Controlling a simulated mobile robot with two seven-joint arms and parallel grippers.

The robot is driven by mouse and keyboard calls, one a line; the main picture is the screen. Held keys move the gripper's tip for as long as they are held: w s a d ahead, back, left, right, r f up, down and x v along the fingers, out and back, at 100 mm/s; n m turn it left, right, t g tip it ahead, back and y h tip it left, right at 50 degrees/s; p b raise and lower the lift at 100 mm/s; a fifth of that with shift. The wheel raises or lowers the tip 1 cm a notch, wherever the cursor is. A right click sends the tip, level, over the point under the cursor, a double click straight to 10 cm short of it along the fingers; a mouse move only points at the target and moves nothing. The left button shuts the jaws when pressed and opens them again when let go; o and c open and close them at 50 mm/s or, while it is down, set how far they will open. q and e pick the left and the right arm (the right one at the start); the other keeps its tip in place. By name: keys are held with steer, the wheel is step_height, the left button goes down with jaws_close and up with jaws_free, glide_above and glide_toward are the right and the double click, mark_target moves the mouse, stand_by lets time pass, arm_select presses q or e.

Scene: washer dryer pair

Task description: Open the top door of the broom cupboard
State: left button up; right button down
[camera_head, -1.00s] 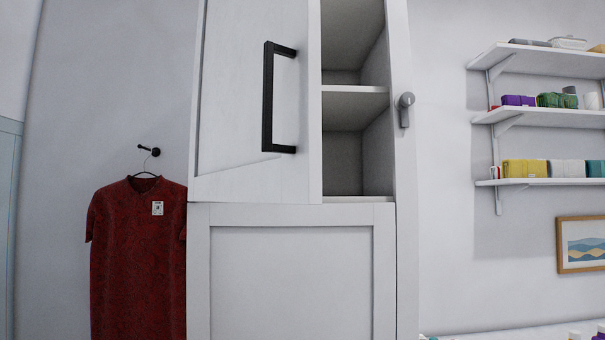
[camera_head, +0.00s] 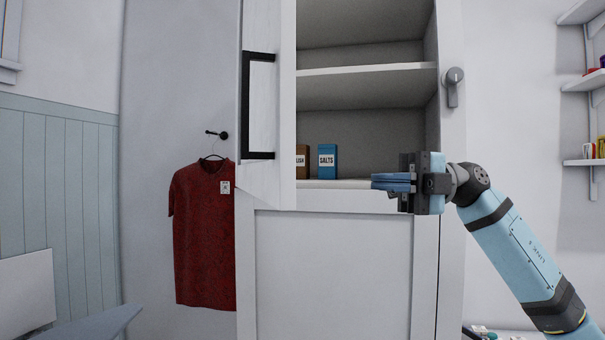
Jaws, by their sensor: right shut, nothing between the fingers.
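The top door (camera_head: 268,180) of the white broom cupboard (camera_head: 335,270) stands well open, swung out to the left and seen at a steep angle. Its black bar handle (camera_head: 246,105) is on the door's outer face. Inside the upper compartment are a shelf (camera_head: 365,68) and two boxes on the floor, a brown one (camera_head: 303,160) and a blue one marked SALTS (camera_head: 327,161). My right gripper (camera_head: 376,182) is shut and empty, in front of the compartment's lower right part, apart from the door and handle. My left gripper is out of view.
A grey latch (camera_head: 453,86) is on the cupboard's right frame. A red shirt (camera_head: 203,235) hangs from a wall hook at left. Wall shelves (camera_head: 585,82) are at far right. A white panel (camera_head: 27,290) stands at lower left.

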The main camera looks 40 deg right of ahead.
steer(key=p+x, duration=0.5)
steer(key=x, duration=0.8)
steer(key=shift+s+a+r+p, duration=0.2)
steer(key=shift+a+p, duration=0.1)
steer(key=shift+p, duration=0.05)
